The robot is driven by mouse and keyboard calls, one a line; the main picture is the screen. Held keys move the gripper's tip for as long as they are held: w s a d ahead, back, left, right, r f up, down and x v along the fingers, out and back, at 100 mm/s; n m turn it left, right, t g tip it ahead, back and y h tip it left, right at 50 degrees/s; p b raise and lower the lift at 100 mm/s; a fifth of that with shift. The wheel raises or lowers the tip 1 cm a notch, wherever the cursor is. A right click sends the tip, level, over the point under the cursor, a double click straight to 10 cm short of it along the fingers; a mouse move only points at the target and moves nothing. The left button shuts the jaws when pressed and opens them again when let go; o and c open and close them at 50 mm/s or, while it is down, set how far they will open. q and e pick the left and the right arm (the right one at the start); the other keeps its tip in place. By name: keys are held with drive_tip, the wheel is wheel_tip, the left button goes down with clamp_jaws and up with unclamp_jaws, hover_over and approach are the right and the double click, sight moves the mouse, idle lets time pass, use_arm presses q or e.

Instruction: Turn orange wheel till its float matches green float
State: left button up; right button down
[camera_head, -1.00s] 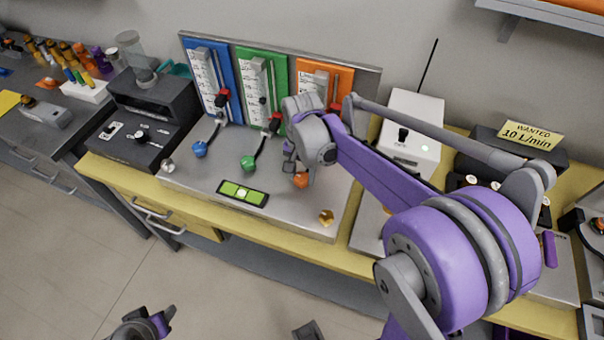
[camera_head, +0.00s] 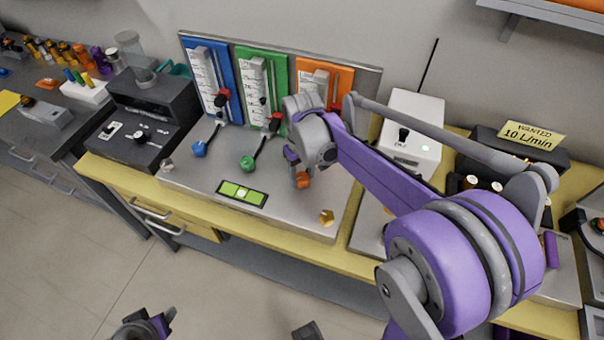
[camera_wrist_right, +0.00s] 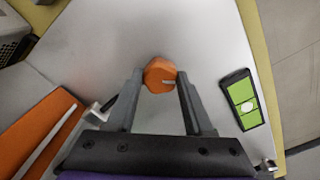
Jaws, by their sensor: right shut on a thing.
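The orange wheel (camera_head: 303,180) lies low on the metal rig's deck, below the orange panel (camera_head: 322,78). My right gripper (camera_wrist_right: 160,76) is shut on the orange wheel, with one finger at each side; a pale mark shows on the wheel's face. The green panel (camera_head: 272,68) has a white scale and a small dark piece (camera_head: 263,100), perhaps its float. My right arm covers the lower part of the orange panel, and I cannot make out its float. My left gripper (camera_head: 168,320) hangs at the bottom left, apart from the rig; its jaws are unclear.
A blue panel (camera_head: 226,75), a blue wheel (camera_head: 199,149) and a green wheel (camera_head: 248,163) are left of my right gripper. A green level (camera_head: 242,194) and a brass knob (camera_head: 327,217) sit on the deck nearby. A white box (camera_head: 413,125) stands behind my right arm.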

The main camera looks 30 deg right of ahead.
sight(302, 177)
drive_tip(key=n, duration=0.6)
drive_tip(key=shift+n, duration=0.3)
idle(0.4)
drive_tip(key=shift+c, duration=1.4)
unclamp_jaws()
wheel_tip(302, 177, up, 11)
drive_tip(key=shift+p, duration=0.4)
drive_tip(key=shift+f, duration=0.1)
